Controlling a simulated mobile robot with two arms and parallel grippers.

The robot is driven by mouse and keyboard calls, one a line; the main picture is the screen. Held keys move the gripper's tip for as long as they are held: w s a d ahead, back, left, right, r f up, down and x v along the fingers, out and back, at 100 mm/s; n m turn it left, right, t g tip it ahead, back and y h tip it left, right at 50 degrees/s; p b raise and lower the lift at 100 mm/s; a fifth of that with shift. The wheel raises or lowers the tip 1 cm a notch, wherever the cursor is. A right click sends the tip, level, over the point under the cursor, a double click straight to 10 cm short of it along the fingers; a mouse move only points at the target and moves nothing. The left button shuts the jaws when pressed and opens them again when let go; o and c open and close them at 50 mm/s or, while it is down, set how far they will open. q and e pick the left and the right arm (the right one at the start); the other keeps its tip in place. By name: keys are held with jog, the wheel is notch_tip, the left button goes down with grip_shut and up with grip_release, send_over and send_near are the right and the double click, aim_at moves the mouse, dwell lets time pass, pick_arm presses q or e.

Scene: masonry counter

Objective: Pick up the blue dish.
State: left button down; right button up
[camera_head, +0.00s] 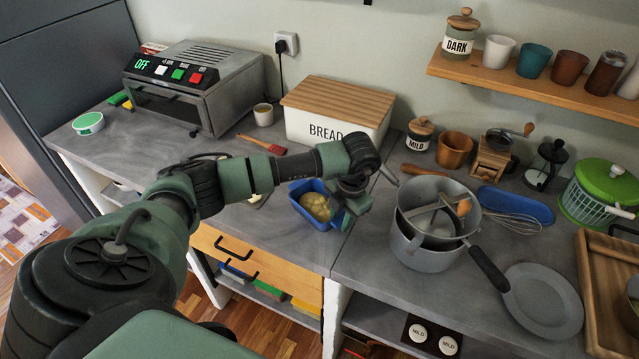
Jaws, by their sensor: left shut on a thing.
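The blue dish (307,187) is a small deep rectangular dish with pale yellow food (318,207) in it. It is at the middle of the counter, near the front edge. My left arm reaches in from the left and bends down over the dish's right side. My left gripper (345,207) is shut on the dish at its right rim; the fingers partly hide that side. I cannot tell whether the dish's bottom touches the counter. My right gripper is not in view.
Stacked grey pots (432,250) stand close on the right, one handle pointing to the front. A bread box (330,125) and a red brush (264,145) are behind. A flat blue tray (515,204) and a grey plate (542,301) lie farther right. The front edge is near.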

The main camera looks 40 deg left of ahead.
pick_arm(q)
jog(key=shift+r, duration=0.1)
notch_tip(320, 180, up, 20)
jog(key=b, duration=0.3)
jog(key=shift+b, duration=0.35)
